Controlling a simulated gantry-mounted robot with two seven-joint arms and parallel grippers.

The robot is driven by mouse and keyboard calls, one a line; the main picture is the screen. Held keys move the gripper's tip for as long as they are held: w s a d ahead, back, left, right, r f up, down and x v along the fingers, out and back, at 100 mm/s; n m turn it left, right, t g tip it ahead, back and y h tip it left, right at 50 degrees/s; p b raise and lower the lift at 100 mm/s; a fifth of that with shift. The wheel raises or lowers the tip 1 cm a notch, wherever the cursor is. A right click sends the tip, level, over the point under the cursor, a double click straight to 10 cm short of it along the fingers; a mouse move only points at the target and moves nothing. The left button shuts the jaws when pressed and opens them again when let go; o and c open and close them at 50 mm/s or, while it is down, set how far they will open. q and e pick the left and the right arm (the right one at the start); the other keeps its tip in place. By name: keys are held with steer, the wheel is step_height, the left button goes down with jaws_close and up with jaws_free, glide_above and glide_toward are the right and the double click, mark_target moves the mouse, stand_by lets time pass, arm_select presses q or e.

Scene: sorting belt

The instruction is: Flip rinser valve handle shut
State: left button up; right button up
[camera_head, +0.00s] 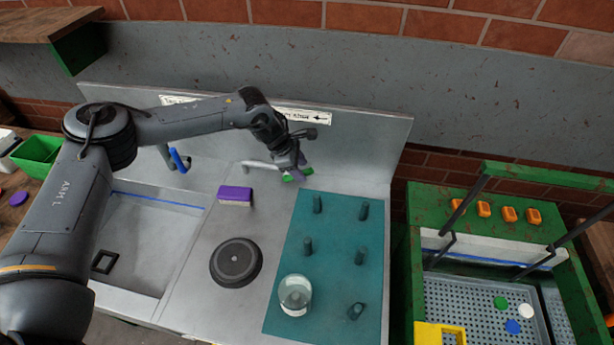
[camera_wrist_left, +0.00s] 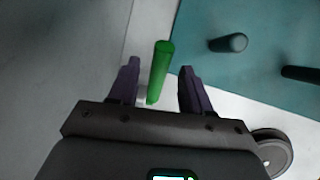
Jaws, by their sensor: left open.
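The valve handle is a green bar (camera_wrist_left: 160,68), standing between the two purple fingers of my open left gripper (camera_wrist_left: 160,88) in the left wrist view. Gaps show on both sides of it, slightly smaller on the left. In the head view my left gripper (camera_head: 297,174) is low near the back panel, at the right end of a silver pipe (camera_head: 262,166). Green shows on both sides of a purple finger there; the handle is partly hidden. A round dark rinser disc (camera_head: 236,262) sits on the counter in front. My right gripper is in neither view.
A teal mat (camera_head: 335,245) with several upright pegs and a clear glass (camera_head: 295,295) lies right of the disc. A purple sponge-like block (camera_head: 235,196) lies left of the gripper. A sink (camera_head: 140,240) is at left, and a green-framed rack (camera_head: 490,220) at right.

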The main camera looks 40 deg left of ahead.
mark_target(303, 171)
arm_select(q)
steer(key=shift+b+x, duration=0.3)
steer(key=shift+x, duration=2.35)
jaws_close()
